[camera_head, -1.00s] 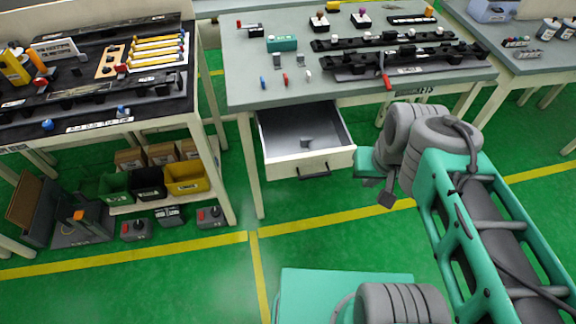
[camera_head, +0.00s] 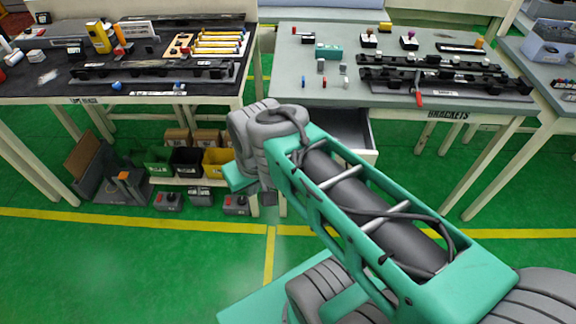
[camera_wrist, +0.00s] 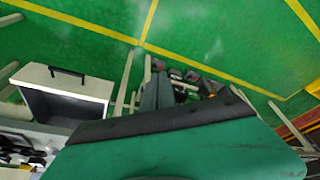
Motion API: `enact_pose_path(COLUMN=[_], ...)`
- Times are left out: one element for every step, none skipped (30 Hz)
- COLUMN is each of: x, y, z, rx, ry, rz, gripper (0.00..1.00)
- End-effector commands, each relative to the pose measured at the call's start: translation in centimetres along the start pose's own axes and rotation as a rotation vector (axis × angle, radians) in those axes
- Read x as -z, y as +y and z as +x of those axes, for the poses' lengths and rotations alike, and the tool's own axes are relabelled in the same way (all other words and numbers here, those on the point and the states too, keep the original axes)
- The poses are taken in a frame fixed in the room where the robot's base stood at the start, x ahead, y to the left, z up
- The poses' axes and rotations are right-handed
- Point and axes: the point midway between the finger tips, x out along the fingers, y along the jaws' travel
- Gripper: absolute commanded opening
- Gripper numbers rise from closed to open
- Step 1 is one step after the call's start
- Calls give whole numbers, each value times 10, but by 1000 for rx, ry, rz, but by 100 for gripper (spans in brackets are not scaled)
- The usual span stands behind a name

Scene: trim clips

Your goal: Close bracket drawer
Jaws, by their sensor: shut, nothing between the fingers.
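The bracket drawer (camera_head: 352,131) is pulled open under the grey table labelled BRACKETS. In the wrist view the drawer (camera_wrist: 66,84) is at the left, with a pale front, a dark bar handle (camera_wrist: 68,72) and a grey interior. My gripper (camera_head: 270,198) is left of the drawer in the head view, partly hidden behind my arm. In the wrist view its dark fingers (camera_wrist: 157,84) are together, empty, and apart from the drawer and handle.
The grey table (camera_head: 440,38) carries black trim strips and small clips. A black-topped table (camera_head: 50,84) stands at the left, with yellow, black and green bins (camera_head: 216,161) on a shelf below. Green floor is open in front. Another table (camera_head: 548,70) stands at the right.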

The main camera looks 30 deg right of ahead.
Motion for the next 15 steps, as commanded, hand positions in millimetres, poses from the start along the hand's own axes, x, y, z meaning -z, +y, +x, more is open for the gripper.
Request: enact_pose_path(x=[1,4,7,10,14,17,19,20,20,19,17,13,10,6,1], y=[9,16,28,38,51,70,86,102,124,141,157,178,192,206,220], z=[8,13,21,27,34,44,51,58,65,70,74,78,80,81,82], rx=[1,4,11,17,23,31,34,36,34,28,19,2,-13,-30,-53], ry=[-1,3,12,20,33,53,73,97,131,157,185,220,245,267,294], rz=[-15,-38,-80,-119,-163,-229,-280,-334,-405,-456,-505,-568,-609,-648,-693], gripper=[0,0,0,0,0,0,0,0,0,0,0,0,0,0,0])
